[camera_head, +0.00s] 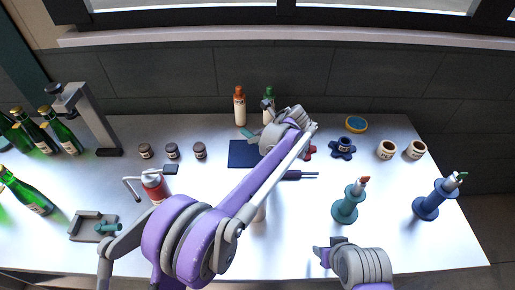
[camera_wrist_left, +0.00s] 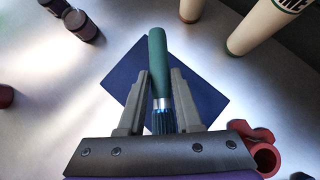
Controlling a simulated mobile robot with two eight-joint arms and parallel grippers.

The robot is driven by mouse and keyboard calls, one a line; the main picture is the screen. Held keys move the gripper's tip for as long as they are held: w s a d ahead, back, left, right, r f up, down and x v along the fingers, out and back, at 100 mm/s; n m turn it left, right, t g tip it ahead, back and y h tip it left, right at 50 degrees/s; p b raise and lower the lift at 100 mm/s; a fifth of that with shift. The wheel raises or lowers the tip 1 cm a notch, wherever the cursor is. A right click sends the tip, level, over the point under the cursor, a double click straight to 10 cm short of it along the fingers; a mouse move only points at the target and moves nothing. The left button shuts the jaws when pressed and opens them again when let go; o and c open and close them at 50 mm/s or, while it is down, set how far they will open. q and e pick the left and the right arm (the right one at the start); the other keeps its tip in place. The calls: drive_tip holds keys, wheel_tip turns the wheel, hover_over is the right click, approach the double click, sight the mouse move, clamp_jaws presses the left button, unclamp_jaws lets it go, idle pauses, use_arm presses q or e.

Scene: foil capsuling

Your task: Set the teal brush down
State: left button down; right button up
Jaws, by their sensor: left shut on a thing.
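The teal brush (camera_wrist_left: 158,62) is between the fingers of my left gripper (camera_wrist_left: 160,85) in the left wrist view. Its teal handle points away from the gripper, and its metal collar and blue bristles are near the palm. In the head view the brush handle (camera_head: 247,134) shows at the left of my left gripper (camera_head: 262,130), by the dark blue mat (camera_head: 238,154). The mat (camera_wrist_left: 205,98) lies beneath the brush in the wrist view; I cannot tell whether they touch. My right gripper (camera_head: 322,256) is low in the head view, its jaws unclear.
An orange-capped bottle (camera_head: 239,108) and a green-capped bottle (camera_head: 268,93) stand behind the mat. Several small dark jars (camera_head: 172,151) stand to its left. A red star-shaped piece (camera_wrist_left: 262,150) lies close on the right. A teal stand (camera_head: 345,207) and blue stand (camera_head: 430,204) are further right.

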use_arm(q)
drive_tip(key=shift+f, duration=2.35)
drive_tip(key=shift+f, duration=0.15)
drive_tip(key=c, duration=0.6)
unclamp_jaws()
